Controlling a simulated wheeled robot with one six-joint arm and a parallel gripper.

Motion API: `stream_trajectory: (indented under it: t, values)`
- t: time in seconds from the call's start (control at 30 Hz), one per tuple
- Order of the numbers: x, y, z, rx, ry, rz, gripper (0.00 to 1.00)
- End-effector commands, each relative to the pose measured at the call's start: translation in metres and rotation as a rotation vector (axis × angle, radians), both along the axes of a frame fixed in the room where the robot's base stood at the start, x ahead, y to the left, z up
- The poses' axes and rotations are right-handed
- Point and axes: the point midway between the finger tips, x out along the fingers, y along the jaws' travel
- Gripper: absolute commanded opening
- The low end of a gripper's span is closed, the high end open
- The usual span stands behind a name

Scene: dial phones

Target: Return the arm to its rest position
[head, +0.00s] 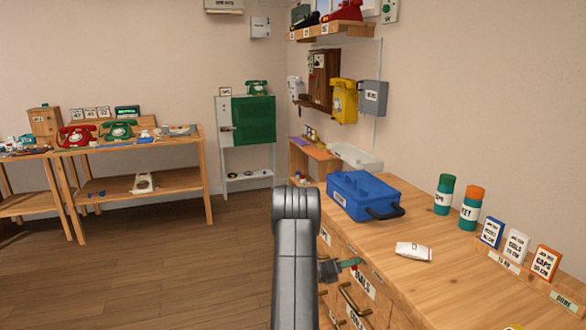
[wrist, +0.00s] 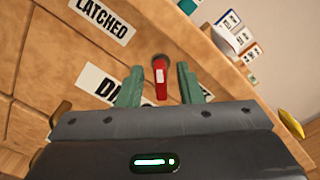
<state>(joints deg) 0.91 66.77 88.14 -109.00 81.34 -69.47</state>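My arm (head: 296,250) rises in the middle of the head view, in front of the wooden drawer cabinet (head: 440,255). My gripper (head: 350,264) is beside the cabinet's drawer fronts, below the top's front edge. In the wrist view, my gripper (wrist: 159,68) has its two green fingers apart. A red lever-like piece (wrist: 161,84) with a white mark shows between them, with a visible gap on both sides. It seems to hang from a dark round pivot on the cabinet front. I cannot tell how far the fingers are from it in depth.
A "LATCHED" label (wrist: 102,19) is on the drawer front. On the cabinet top are a blue toolbox (head: 362,192), a white packet (head: 413,251), two bottles and small boxes. A table with phones (head: 140,145) stands at the left. The floor (head: 150,270) between is clear.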

Motion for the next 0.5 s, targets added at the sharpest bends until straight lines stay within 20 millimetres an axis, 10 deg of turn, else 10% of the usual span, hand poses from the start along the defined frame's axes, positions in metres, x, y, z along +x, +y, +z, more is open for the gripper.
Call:
stream_trajectory:
  t: [0.5]
  values:
    - [0.0045,-0.0123,0.0001,0.001,-0.004,0.001,0.33]
